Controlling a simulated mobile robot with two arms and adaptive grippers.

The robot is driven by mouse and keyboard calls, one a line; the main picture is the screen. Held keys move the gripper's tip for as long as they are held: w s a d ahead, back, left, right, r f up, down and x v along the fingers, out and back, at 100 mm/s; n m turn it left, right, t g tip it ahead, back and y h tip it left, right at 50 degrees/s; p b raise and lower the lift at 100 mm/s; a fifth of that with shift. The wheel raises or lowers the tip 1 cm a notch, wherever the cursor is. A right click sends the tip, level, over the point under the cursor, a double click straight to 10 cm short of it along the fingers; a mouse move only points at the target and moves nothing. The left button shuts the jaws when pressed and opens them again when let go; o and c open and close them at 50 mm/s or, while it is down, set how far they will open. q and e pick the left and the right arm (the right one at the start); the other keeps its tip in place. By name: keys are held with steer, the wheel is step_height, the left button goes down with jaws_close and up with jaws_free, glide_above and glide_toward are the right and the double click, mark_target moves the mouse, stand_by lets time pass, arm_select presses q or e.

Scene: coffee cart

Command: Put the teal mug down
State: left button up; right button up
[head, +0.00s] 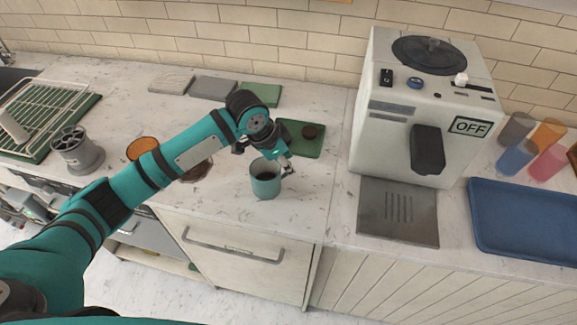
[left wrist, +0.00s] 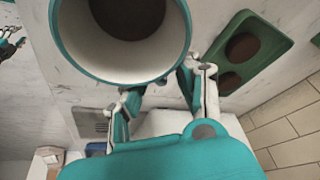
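The teal mug (head: 265,181) is upright over the front part of the marble counter, with dark brown content inside. In the left wrist view the mug (left wrist: 122,38) fills the top, close to the camera. My left gripper (head: 287,170) is at the mug's right side, with its fingers (left wrist: 160,85) around the part of the mug nearest the wrist; the exact contact is partly hidden. Whether the mug's base touches the counter cannot be told. A small teal and dark part of mine, apparently my right gripper (left wrist: 10,45), shows at the left edge of the wrist view.
A green tray (head: 285,148) with a dark disc lies behind the mug. The coffee machine (head: 390,150), showing OFF, and a metal drip plate (head: 397,235) are to the right. A blue tray (head: 530,253) lies farther right. Bare counter (head: 222,200) lies left of the mug.

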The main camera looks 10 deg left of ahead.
arm_select(q)
steer(key=b+v, duration=0.1)
steer(key=v, duration=0.8)
steer(key=shift+r, duration=0.2)
steer(key=shift+s+f, duration=0.1)
steer(key=shift+s, duration=0.05)
